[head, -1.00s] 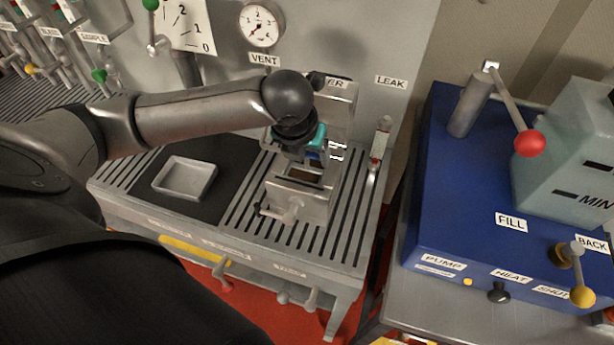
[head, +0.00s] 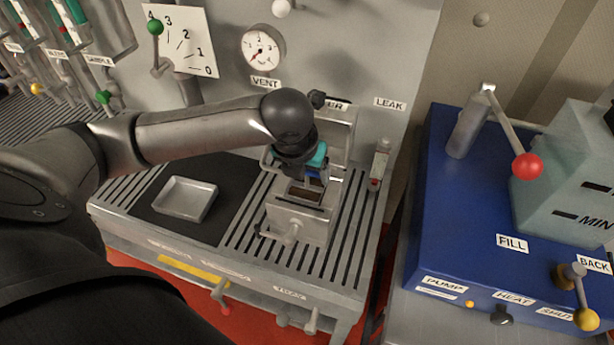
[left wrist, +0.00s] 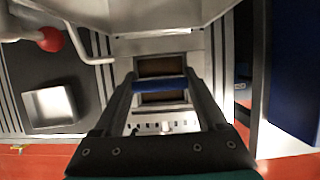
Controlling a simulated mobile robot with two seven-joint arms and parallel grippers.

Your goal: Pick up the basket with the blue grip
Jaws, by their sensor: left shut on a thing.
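The blue grip (left wrist: 160,85) shows in the left wrist view as a bar across the two dark fingers of my left gripper (left wrist: 160,84). The gripper is shut on it. Below the bar is the basket (left wrist: 164,98), a dark brown opening with a pale rim, inside a grey metal box. In the head view my left gripper (head: 310,172) points down over this grey box (head: 297,222), and its hand hides most of the grip. Whether the basket is raised from the box cannot be told. My right gripper is not in view.
A shallow grey tray (head: 186,199) lies on a black mat to the left. A grey panel with a gauge (head: 263,50) stands behind. A small upright gauge tube (head: 379,163) is close on the right. A blue machine (head: 470,190) with a red-knobbed lever stands further right.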

